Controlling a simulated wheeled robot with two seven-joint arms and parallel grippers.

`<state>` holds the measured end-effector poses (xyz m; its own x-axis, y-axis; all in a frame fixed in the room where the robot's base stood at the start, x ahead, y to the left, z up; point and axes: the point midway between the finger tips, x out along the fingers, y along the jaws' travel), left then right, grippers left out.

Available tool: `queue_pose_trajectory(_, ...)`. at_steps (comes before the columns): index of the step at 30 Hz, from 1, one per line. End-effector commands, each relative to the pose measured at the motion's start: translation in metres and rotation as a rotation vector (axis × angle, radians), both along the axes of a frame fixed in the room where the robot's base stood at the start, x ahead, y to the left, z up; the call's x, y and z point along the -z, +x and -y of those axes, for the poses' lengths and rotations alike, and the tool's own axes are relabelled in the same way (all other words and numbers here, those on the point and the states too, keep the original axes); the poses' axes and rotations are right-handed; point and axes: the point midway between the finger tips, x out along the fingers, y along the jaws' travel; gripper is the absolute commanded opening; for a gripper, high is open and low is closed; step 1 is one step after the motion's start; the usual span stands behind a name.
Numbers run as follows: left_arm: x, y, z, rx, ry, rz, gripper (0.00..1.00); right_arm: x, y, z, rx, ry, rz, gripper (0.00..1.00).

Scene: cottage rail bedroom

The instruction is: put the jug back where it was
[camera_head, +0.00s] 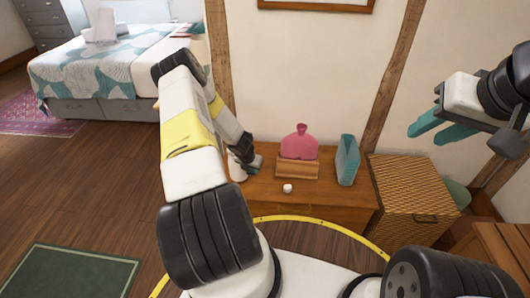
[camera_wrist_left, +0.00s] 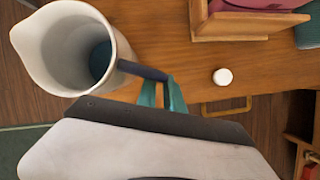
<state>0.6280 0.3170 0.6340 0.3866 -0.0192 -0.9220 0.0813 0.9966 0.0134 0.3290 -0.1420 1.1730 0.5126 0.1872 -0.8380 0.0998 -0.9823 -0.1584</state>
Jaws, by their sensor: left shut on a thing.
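The jug is cream-white with a dark handle. In the left wrist view the jug (camera_wrist_left: 36,42) is upright enough that I look into its open mouth, and its handle points right to my left gripper (camera_wrist_left: 162,94). The teal fingers are shut on the handle. In the head view the jug (camera_head: 237,168) is mostly hidden behind my left gripper (camera_head: 254,163), at the left end of the wooden table (camera_head: 325,192). I cannot tell whether its base touches the tabletop. My right gripper (camera_head: 440,126) is empty with its teal fingers apart, in the air at the right.
On the table stand a pink bottle-shaped thing in a wooden holder (camera_head: 298,170), a teal vase-like thing (camera_head: 347,160) and a small white knob-like object (camera_head: 288,188). A wicker chest (camera_head: 410,195) stands to the right. The table's front right is clear. A bed (camera_head: 110,65) is far left.

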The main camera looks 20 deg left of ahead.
Motion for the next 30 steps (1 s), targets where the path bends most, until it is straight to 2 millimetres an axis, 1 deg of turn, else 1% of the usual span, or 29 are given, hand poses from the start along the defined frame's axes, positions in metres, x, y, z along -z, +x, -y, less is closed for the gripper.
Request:
queue_pose_trajectory(1,-0.001,0.01,-0.003,0.004,0.003,0.005,0.0,0.0,0.0,0.0,0.0,0.0,0.0,0.36)
queue_pose_trajectory(3,0.001,0.017,-0.008,0.002,0.003,0.002,0.0,0.0,0.0,0.0,0.0,0.0,0.0,0.36)
queue_pose_trajectory(11,0.002,0.031,-0.017,0.0,0.002,0.003,0.0,0.0,0.0,0.0,0.0,0.0,0.0,0.36)
queue_pose_trajectory(16,0.027,0.029,-0.016,-0.002,-0.003,-0.001,0.0,0.0,0.0,0.0,0.0,0.0,0.0,0.36)
queue_pose_trajectory(19,0.037,0.03,-0.016,0.001,-0.002,0.001,0.0,0.0,0.0,0.0,0.0,0.0,0.0,0.36)
queue_pose_trajectory(28,0.038,0.03,-0.016,0.0,-0.001,0.001,0.0,0.0,0.0,0.0,0.0,0.0,0.0,0.36)
queue_pose_trajectory(29,0.039,0.029,-0.016,0.0,-0.002,0.0,0.17,0.0,0.0,0.0,0.0,0.0,0.0,0.36)
queue_pose_trajectory(30,0.039,0.029,-0.016,0.0,-0.002,0.0,0.25,0.0,0.0,0.0,0.0,0.0,0.0,0.36)
